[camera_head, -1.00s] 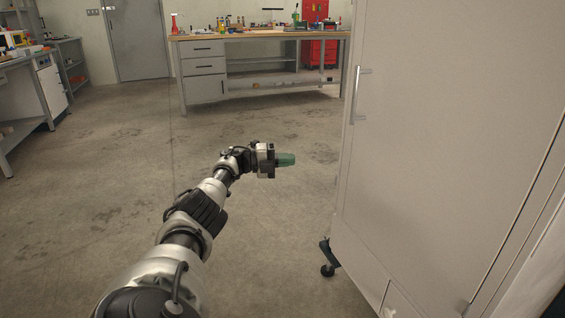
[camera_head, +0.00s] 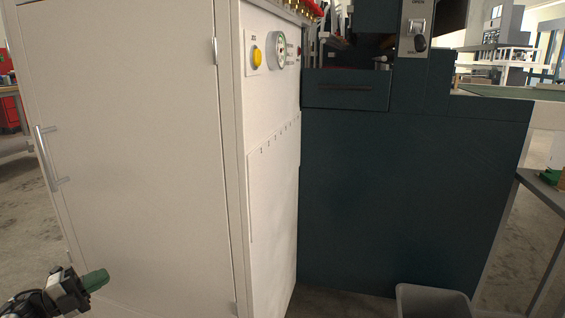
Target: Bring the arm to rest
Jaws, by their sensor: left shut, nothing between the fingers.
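My left gripper (camera_head: 95,280) shows at the lower left of the head view, with green fingers pointing right. It is shut and empty, and it appears in front of the lower part of a white cabinet door. Most of my left arm is out of the picture below. My right gripper is not in view.
The white cabinet (camera_head: 135,130) with a metal handle (camera_head: 47,158) fills the left. A yellow button (camera_head: 257,56) and a gauge are on its side panel. A dark machine (camera_head: 400,190) stands beside it. A grey bin (camera_head: 432,302) is on the floor, and a table (camera_head: 546,192) stands at right.

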